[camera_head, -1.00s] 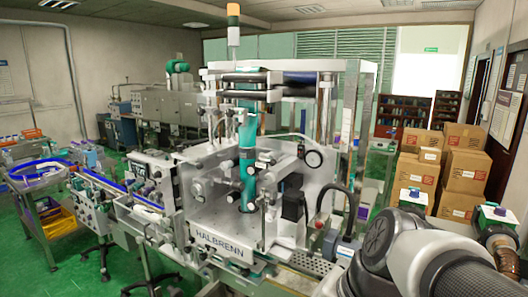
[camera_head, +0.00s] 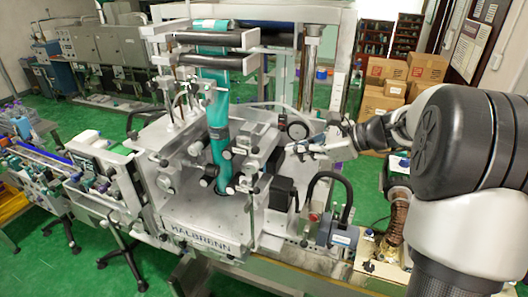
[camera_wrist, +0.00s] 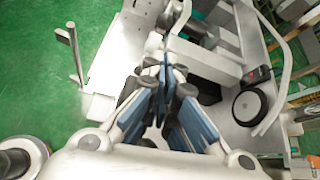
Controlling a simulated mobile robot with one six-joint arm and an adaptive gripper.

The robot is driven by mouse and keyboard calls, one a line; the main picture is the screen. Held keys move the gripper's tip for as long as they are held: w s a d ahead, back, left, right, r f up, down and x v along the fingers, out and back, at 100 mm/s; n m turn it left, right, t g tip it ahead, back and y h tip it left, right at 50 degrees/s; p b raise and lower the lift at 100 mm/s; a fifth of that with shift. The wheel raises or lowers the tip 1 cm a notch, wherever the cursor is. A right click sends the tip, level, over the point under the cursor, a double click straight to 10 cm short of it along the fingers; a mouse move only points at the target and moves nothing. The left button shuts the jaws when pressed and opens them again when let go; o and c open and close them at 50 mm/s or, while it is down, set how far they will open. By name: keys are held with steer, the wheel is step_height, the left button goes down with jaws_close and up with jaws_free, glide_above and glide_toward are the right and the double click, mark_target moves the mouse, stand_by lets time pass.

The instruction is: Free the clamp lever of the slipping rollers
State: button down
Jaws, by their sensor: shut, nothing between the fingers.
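The sleeve machine (camera_head: 200,233) stands in the middle of the head view, with a teal film (camera_head: 216,112) running down through its rollers (camera_head: 237,150). I cannot pick out the clamp lever for certain among the small knobs and bars beside the film. My gripper (camera_head: 293,149) is shut and empty, pointing left at the right side of the roller unit, just below a round black-rimmed dial (camera_head: 297,131). In the wrist view the fingers of my gripper (camera_wrist: 166,72) are together over the metal frame, and the dial (camera_wrist: 250,106) is to their right. Contact cannot be told.
A black curved hose (camera_head: 345,190) and its grey motor block (camera_head: 338,232) stand below my arm. A clear-sided upright frame (camera_head: 335,75) rises behind. Cardboard boxes (camera_head: 388,85) are stacked at the back right.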

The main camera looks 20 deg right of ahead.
mark_target(257, 162)
steer(key=x, duration=1)
steer(key=shift+s+a, duration=0.1)
stand_by(0.3)
steer(key=shift+r+g+h+p, duration=0.3)
steer(key=shift+r+p, duration=0.05)
steer(key=shift+p, duration=0.5)
